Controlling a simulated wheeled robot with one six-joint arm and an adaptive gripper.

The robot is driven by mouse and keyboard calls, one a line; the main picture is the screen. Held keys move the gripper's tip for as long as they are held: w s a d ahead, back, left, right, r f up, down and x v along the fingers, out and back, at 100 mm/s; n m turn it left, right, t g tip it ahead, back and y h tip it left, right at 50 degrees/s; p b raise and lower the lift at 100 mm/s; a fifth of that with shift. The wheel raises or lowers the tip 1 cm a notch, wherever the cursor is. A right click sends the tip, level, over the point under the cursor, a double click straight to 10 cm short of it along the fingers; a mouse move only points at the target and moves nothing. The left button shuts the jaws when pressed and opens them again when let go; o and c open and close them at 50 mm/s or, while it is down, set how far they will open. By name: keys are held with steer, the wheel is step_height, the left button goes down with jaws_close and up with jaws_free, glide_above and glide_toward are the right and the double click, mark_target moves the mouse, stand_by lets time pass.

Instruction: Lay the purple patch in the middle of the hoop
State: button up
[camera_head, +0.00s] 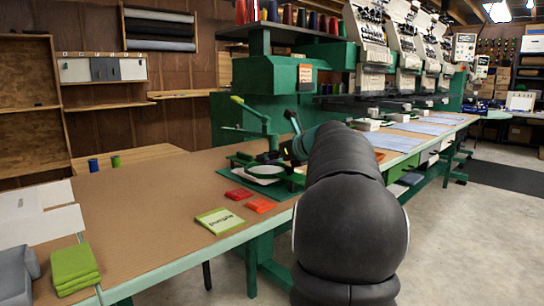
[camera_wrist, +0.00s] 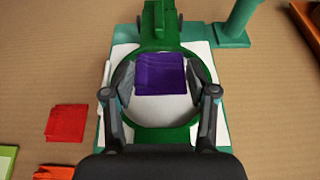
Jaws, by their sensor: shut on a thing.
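The purple patch (camera_wrist: 161,74) shows in the wrist view between the two fingers of my gripper (camera_wrist: 160,78), which is shut on it. The patch is over the far half of the round hoop (camera_wrist: 180,133), with white cloth showing in front of it. Whether the patch touches the cloth I cannot tell. The hoop has a green ring and sits on a green stand. In the head view the hoop (camera_head: 264,171) lies on the table just left of my arm. There my gripper is mostly hidden by my arm and the patch cannot be made out.
Red patches (camera_head: 238,194) and an orange-red patch (camera_head: 260,205) lie before the hoop, near a green booklet (camera_head: 219,220). A green post (camera_wrist: 237,22) stands right of the hoop. Folded green cloths (camera_head: 74,265) lie at the near left. The table's (camera_head: 150,205) middle is clear.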

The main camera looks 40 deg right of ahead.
steer(key=shift+f+b, duration=0.55)
steer(key=shift+f, duration=0.65)
steer(key=o, duration=0.9)
steer(key=shift+r, duration=0.2)
step_height(320, 180, up, 5)
steer(key=p, duration=0.5)
steer(key=shift+f, duration=0.15)
steer(key=shift+r, duration=1.05)
